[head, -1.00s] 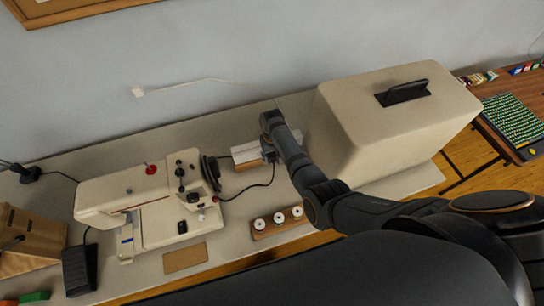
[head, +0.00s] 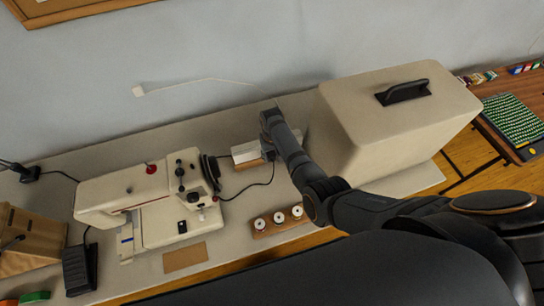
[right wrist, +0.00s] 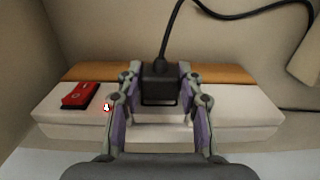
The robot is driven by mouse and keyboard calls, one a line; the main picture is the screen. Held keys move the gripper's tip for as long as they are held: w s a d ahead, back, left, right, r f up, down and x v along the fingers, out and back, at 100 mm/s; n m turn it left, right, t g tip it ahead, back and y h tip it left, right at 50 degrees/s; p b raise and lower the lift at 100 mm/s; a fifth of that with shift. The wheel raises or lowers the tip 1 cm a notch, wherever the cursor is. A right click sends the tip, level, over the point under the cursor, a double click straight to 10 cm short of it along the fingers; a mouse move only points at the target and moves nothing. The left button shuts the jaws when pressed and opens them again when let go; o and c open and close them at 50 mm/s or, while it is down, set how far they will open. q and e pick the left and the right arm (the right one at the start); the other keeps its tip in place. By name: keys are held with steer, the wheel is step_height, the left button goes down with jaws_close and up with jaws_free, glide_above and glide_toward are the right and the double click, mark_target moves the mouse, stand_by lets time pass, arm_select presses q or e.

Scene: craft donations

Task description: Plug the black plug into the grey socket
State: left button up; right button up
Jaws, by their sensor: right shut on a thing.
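The black plug (right wrist: 158,84) is between the two fingers of my right gripper (right wrist: 159,92) in the right wrist view, its cord leading away at the back. My right gripper is shut on it. The plug is at the middle of a pale grey-white socket strip (right wrist: 235,113) with a red switch (right wrist: 79,95) at its left end. The plug's lower face is hidden, so I cannot tell whether it is in the socket or just above it. My left gripper is not in view.
A cream sewing machine (head: 160,205) stands left of the strip, with the black cord (head: 258,184) between. A large beige case (head: 385,120) stands close right of my arm. A wooden holder with white spools (head: 278,221) lies in front. A brown board (head: 185,257) lies front left.

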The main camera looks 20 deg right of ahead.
steer(key=shift+w+b, duration=0.3)
steer(key=shift+w, duration=0.05)
steer(key=o, duration=1.1)
step_height(320, 180, up, 12)
